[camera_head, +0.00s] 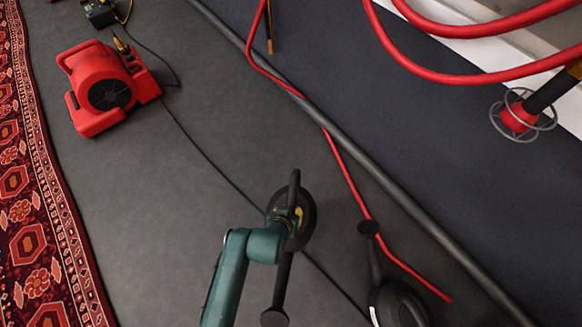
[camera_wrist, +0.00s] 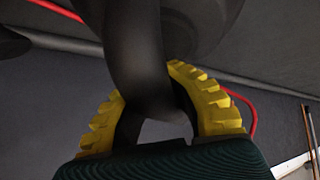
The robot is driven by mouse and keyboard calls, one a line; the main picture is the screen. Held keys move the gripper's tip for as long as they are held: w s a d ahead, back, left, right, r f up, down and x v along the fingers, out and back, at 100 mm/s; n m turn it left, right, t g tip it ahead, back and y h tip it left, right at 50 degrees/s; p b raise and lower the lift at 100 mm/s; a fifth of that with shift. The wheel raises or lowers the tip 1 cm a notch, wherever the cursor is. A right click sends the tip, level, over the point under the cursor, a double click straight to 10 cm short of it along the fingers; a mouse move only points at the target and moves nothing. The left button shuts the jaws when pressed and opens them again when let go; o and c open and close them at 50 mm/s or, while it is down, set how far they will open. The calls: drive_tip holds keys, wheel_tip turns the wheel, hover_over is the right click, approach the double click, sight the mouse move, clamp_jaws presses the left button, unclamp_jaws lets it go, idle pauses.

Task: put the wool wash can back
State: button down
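A dark can with a long spout (camera_head: 283,275) is at my gripper (camera_head: 297,214) in the head view. Its spout points toward the bottom of the picture and ends in a round rose. In the wrist view, the yellow-padded fingers of my gripper (camera_wrist: 150,88) are closed around the can's dark handle (camera_wrist: 138,55). The can's rounded body (camera_wrist: 205,22) fills the top of that view. A second dark can (camera_head: 398,303) with a similar spout stands at the bottom right of the head view, partly cut off. I see no label on either can.
A red blower (camera_head: 105,85) stands on the grey floor at upper left, beside a patterned rug (camera_head: 35,230). A grey pipe (camera_head: 350,150) and a red hose (camera_head: 345,170) run diagonally at right. A thin cable crosses the floor. Floor left of my arm is mostly clear.

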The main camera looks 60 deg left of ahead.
wheel_tip(320, 180, down, 9)
drive_tip(key=b, duration=0.4)
drive_tip(key=shift+r+b, duration=0.2)
drive_tip(key=shift+b, duration=0.1)
drive_tip(key=shift+w, duration=0.1)
drive_tip(key=c, duration=1.7)
unclamp_jaws()
drive_tip(key=shift+f, duration=0.25)
drive_tip(key=o, duration=0.5)
drive_tip(key=shift+c, duration=0.2)
drive_tip(key=p+v, duration=0.6)
drive_tip(key=v, duration=0.6)
drive_tip(key=shift+r, duration=0.15)
